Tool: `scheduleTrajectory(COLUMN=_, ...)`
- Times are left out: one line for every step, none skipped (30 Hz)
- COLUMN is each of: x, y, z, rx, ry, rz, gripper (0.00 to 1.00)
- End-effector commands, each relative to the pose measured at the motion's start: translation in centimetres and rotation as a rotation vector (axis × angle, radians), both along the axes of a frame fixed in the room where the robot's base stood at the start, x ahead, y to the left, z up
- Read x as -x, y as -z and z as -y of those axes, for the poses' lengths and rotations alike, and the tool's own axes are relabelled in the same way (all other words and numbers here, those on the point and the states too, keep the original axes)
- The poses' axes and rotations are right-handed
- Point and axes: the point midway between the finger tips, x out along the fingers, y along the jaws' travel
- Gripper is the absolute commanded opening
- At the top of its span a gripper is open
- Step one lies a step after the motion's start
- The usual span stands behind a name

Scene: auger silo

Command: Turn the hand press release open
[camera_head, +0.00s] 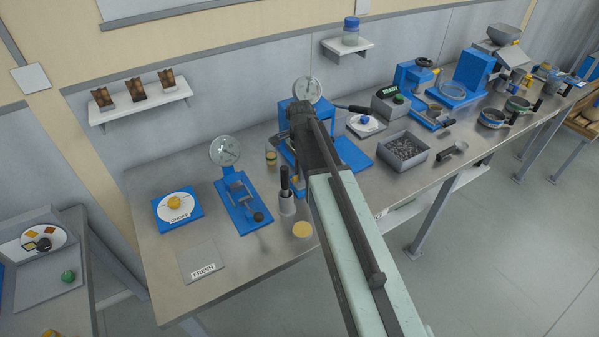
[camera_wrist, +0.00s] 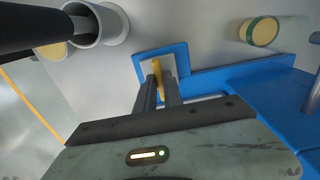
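The hand press appears to be the blue device with a round gauge (camera_head: 307,90), partly hidden behind my arm in the head view. Its blue base (camera_head: 352,153) shows to the right of the arm. In the wrist view a small yellow release lever (camera_wrist: 157,68) stands over a grey plate with a blue frame (camera_wrist: 178,50). My gripper (camera_wrist: 159,82) has one finger on each side of the yellow lever, close against it, and looks shut on it. In the head view my arm hides the fingers and lever.
A grey cup (camera_head: 287,204) with a black-handled tool stands close left of my arm, near a yellow disc (camera_head: 302,229). A small jar (camera_head: 271,158) stands behind. A blue gauge stand (camera_head: 243,205) is further left, a grey bin (camera_head: 403,151) to the right.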

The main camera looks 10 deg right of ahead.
Motion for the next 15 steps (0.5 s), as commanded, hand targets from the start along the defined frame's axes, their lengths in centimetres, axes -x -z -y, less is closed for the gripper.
scheduleTrajectory(x=0.06, y=0.02, z=-0.10, rx=-0.009, ry=-0.002, rz=-0.001, gripper=0.00)
scheduleTrajectory(x=0.06, y=0.02, z=0.01, rx=-0.009, ry=-0.003, rz=-0.001, gripper=0.00)
scheduleTrajectory(x=0.07, y=0.02, z=0.12, rx=-0.009, ry=-0.006, rz=-0.002, gripper=0.00)
scheduleTrajectory(x=0.07, y=0.02, z=0.17, rx=-0.009, ry=-0.010, rz=-0.002, gripper=0.00)
scheduleTrajectory(x=0.07, y=0.02, z=0.22, rx=-0.009, ry=-0.015, rz=-0.002, gripper=0.00)
scheduleTrajectory(x=0.08, y=0.02, z=0.27, rx=-0.009, ry=-0.023, rz=-0.002, gripper=0.00)
scheduleTrajectory(x=0.07, y=0.02, z=0.30, rx=-0.009, ry=-0.032, rz=-0.002, gripper=0.00)
scheduleTrajectory(x=0.08, y=0.02, z=0.32, rx=-0.009, ry=-0.043, rz=-0.002, gripper=0.00)
scheduleTrajectory(x=0.08, y=0.02, z=0.35, rx=-0.008, ry=-0.059, rz=-0.002, gripper=0.00)
scheduleTrajectory(x=0.07, y=0.02, z=0.37, rx=-0.008, ry=-0.075, rz=-0.002, gripper=0.00)
scheduleTrajectory(x=0.07, y=0.02, z=0.39, rx=-0.008, ry=-0.090, rz=-0.002, gripper=0.00)
scheduleTrajectory(x=0.07, y=0.02, z=0.41, rx=-0.007, ry=-0.115, rz=-0.002, gripper=0.00)
scheduleTrajectory(x=0.06, y=0.02, z=0.43, rx=-0.007, ry=-0.136, rz=-0.002, gripper=0.00)
scheduleTrajectory(x=0.06, y=0.02, z=0.44, rx=-0.006, ry=-0.157, rz=-0.002, gripper=0.00)
scheduleTrajectory(x=0.05, y=0.02, z=0.46, rx=-0.006, ry=-0.189, rz=-0.002, gripper=0.00)
